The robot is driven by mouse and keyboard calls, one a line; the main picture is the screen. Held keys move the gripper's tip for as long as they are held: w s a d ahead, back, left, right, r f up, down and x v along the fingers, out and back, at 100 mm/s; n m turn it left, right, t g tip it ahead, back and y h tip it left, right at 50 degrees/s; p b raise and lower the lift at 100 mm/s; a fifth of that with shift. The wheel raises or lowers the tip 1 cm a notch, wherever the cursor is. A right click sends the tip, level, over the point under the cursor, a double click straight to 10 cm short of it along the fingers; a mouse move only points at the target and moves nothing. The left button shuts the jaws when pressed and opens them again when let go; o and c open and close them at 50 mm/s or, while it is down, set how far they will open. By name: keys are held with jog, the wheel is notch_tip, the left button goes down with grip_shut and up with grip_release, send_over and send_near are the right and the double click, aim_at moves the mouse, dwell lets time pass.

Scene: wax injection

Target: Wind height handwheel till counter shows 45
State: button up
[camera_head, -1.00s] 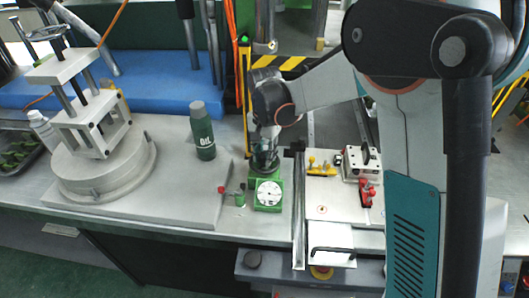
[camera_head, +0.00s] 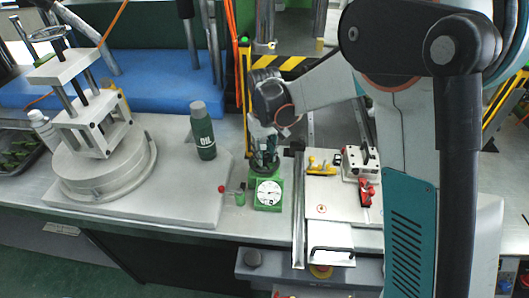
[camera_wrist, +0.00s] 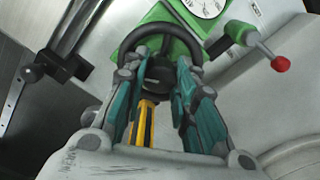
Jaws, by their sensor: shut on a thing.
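The handwheel is a black ring (camera_wrist: 156,27) on top of a small green unit (camera_head: 268,206), most of it hidden by my fingers in the head view. My gripper (camera_wrist: 158,72) comes down on the wheel from above. Its teal fingers are shut on the handwheel, reaching the rim and the dark hub in the wrist view. A round white dial with dark marks (camera_head: 269,192) is on the front of the green unit. Its edge also shows at the top of the wrist view (camera_wrist: 207,4). I cannot read a number on it, and no digit counter is legible.
A red-knobbed lever (camera_wrist: 280,64) sticks out beside the wheel. A green oil bottle (camera_head: 203,135) stands to the left, near the round metal press base (camera_head: 100,178). A plate with red and yellow clamps (camera_head: 320,200) lies to the right, beyond a metal rail.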

aim_at(265, 153)
jog(key=n, duration=0.5)
jog(key=shift+n, duration=0.3)
jog(key=n, duration=0.5)
jog(key=shift+n, duration=0.4)
jog(key=o, duration=1.1)
jog(key=shift+r, duration=0.1)
notch_tip(265, 153, up, 12)
jog(key=shift+f, duration=0.1)
